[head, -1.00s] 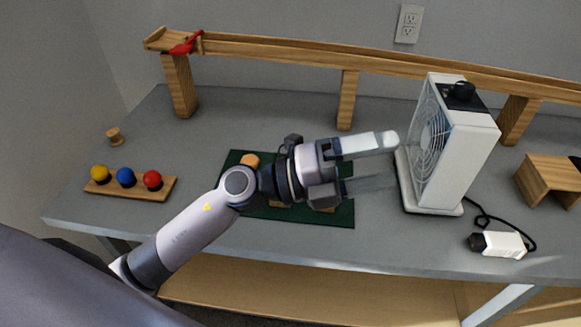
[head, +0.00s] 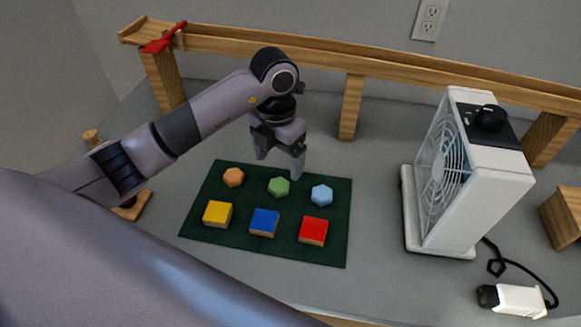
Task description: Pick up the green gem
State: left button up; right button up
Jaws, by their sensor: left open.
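The green gem (head: 278,186) is a small hexagonal piece lying on the dark green mat (head: 200,240), in the middle of its back row. An orange gem (head: 233,177) lies to its left and a light blue gem (head: 322,195) to its right. My left gripper (head: 279,164) is open and empty, pointing down above the back edge of the mat, just behind the green gem in the picture. It does not appear to touch the gem. My right gripper is not in view.
Yellow (head: 217,214), blue (head: 264,223) and red (head: 313,231) blocks form the mat's front row. A white fan (head: 470,180) stands to the right, with a white plug-ended device (head: 515,299) before it. A wooden rail (head: 350,65) runs along the back.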

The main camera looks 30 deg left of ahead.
aim_at(279, 184)
pick_arm(q)
jog(key=shift+w+f, duration=0.15)
jog(key=shift+w, duration=0.1)
jog(key=shift+f, duration=0.35)
jog(key=shift+s+f, duration=0.3)
jog(key=shift+f, duration=0.5)
jog(key=shift+s+f+p, duration=0.1)
jog(key=shift+f+p, duration=0.45)
jog(key=shift+f, duration=1.7)
jog(key=c, duration=1.1)
